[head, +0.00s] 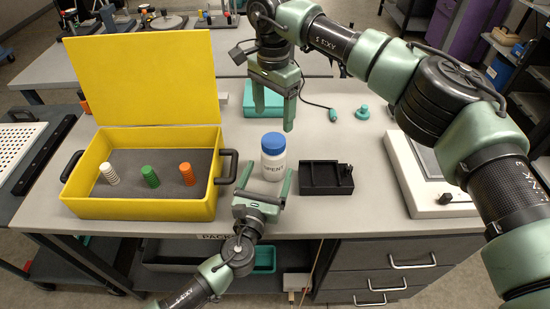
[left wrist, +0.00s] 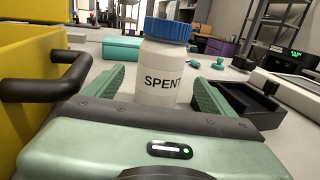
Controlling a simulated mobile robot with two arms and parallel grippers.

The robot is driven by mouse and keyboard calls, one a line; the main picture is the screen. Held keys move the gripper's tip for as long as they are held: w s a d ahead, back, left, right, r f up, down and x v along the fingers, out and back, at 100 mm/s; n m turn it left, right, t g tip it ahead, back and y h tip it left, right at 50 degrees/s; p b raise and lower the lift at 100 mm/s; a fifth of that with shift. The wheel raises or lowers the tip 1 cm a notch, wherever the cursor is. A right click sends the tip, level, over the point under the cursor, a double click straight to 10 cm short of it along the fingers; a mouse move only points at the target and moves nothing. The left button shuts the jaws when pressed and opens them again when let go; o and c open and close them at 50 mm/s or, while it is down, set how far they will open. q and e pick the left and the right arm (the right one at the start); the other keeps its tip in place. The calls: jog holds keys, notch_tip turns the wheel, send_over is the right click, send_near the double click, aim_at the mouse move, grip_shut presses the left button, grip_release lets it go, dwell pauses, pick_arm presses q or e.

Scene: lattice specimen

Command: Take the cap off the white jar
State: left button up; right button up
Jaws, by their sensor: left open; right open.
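The white jar (head: 273,164) stands upright on the grey bench, with its blue cap (head: 273,143) on top. In the left wrist view the jar (left wrist: 160,75) carries the word SPENT, and the blue cap (left wrist: 168,28) sits on it. My left gripper (head: 265,178) is open, low at the bench, with its fingers on either side of the jar's body. I cannot tell whether the fingers touch it. My right gripper (head: 274,103) is open and empty, fingers pointing down, above and behind the cap.
A yellow case (head: 140,208) with its lid up stands left of the jar, holding white, green and orange pieces. A black tray (head: 326,187) lies close right of the jar. Behind are a teal box (head: 262,112) and a teal knob-like piece (head: 362,113). A white device (head: 425,185) is at right.

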pick_arm(q)
jog(key=x, duration=0.6)
jog(key=shift+w, duration=0.15)
grip_shut()
